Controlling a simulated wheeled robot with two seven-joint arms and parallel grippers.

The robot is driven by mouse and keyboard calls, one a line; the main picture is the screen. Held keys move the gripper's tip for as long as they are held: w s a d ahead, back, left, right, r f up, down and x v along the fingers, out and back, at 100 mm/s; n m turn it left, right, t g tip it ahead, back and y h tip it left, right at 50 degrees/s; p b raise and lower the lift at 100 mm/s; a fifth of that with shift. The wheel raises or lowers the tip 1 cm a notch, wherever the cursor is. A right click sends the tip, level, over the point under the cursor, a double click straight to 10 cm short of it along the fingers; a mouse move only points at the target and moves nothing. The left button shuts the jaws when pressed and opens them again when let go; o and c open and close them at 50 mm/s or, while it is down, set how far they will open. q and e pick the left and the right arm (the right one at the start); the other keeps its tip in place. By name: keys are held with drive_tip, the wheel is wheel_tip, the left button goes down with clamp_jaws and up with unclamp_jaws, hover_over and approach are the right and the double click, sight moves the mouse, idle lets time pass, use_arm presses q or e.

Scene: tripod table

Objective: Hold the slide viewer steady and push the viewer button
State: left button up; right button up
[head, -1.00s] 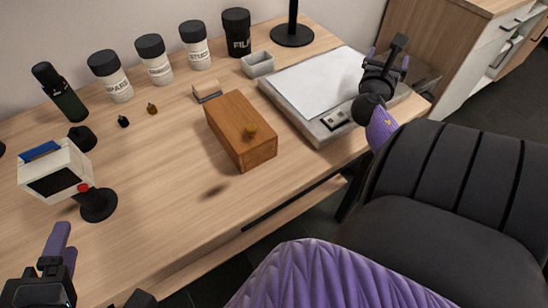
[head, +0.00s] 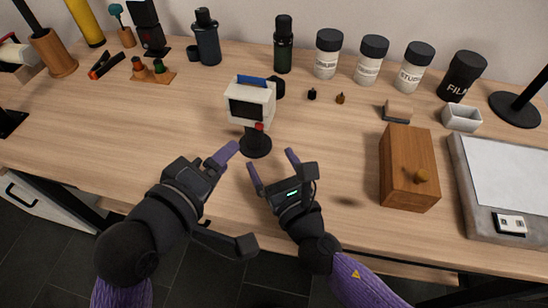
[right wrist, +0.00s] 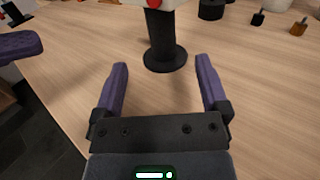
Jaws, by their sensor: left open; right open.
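The slide viewer (head: 247,108) is a white box with a dark screen, a blue slide on top and a red button (head: 259,127) at its lower right front. It stands upright on a round black base (head: 255,146); the right wrist view shows its stand (right wrist: 161,38). My left gripper (head: 232,198) is open and empty, in front of the viewer and to its left. My right gripper (head: 270,162) is open and empty, just in front of the base; in the right wrist view its fingers (right wrist: 162,85) point towards the stand without touching it.
A wooden box (head: 405,165) with a knob stands to the right, beside a light panel (head: 480,205). Bottles and labelled jars (head: 328,55) line the back. Small dark pieces (head: 312,95) lie right of the viewer.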

sight(259, 127)
drive_tip(key=x, duration=0.9)
drive_tip(key=shift+w+f, duration=0.1)
drive_tip(key=shift+w, duration=0.3)
clamp_jaws()
use_arm(q)
clamp_jaws()
idle(1.1)
drive_tip(key=w+d+f+n+g+h, duration=0.1)
drive_tip(key=w+d+f+g, duration=0.1)
drive_tip(key=w+d+g, duration=0.2)
drive_tip(key=shift+w+f+g+h, duration=0.35)
drive_tip(key=shift+w+g+h, duration=0.05)
drive_tip(key=shift+w+g, duration=0.65)
